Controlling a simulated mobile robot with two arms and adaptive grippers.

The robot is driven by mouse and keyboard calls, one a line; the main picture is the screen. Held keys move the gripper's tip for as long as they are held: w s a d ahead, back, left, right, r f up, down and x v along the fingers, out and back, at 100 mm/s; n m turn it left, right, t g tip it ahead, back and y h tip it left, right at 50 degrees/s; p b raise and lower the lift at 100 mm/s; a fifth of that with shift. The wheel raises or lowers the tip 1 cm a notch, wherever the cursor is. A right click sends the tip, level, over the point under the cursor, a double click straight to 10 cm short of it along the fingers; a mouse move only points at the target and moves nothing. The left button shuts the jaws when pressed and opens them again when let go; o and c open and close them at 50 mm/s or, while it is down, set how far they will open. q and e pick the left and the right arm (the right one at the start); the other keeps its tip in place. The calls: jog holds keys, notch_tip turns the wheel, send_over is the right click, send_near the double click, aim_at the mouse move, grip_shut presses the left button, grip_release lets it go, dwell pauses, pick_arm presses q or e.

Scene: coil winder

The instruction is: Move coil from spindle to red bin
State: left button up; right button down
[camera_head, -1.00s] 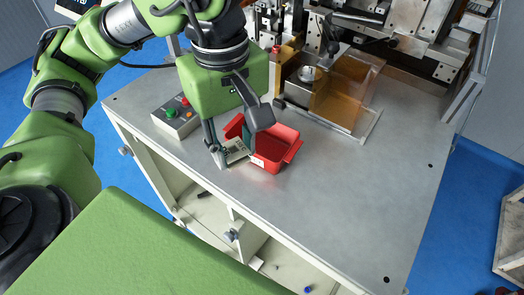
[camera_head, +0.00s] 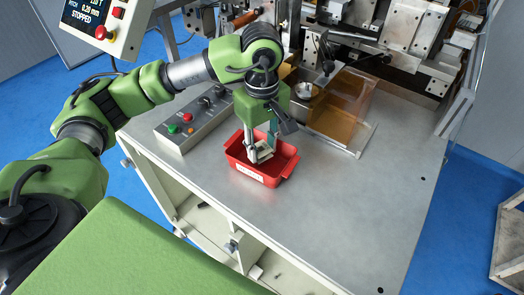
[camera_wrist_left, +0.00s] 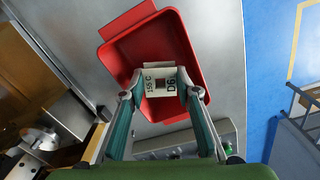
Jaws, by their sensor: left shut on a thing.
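My left gripper (camera_head: 262,155) is shut on the coil (camera_wrist_left: 160,84), a small cream square piece marked "155 C" and "D6" with a dark middle. The coil also shows between the fingertips in the head view (camera_head: 265,152). The red bin (camera_head: 249,172) stands on the table, with a white label on its front wall. It also shows in the left wrist view (camera_wrist_left: 115,62). The gripper points down over the bin, and the coil lies within the bin's outline. I cannot tell how far it is above the floor of the bin. My right gripper is not in view.
A grey control box (camera_head: 190,125) with buttons stands left of the bin. A clear amber guard (camera_head: 343,105) and the winding machine (camera_head: 405,35) are behind and to the right. A display panel (camera_head: 108,25) is at upper left. The table's right part (camera_head: 350,200) is clear.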

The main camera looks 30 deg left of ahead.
pick_arm(q)
notch_tip(320, 180, down, 2)
jog(key=shift+f+p, duration=0.15)
jog(key=shift+p, duration=0.55)
jog(key=shift+f, duration=0.3)
jog(key=shift+f, duration=0.2)
jog(key=o, duration=0.5)
jog(key=shift+r, duration=0.1)
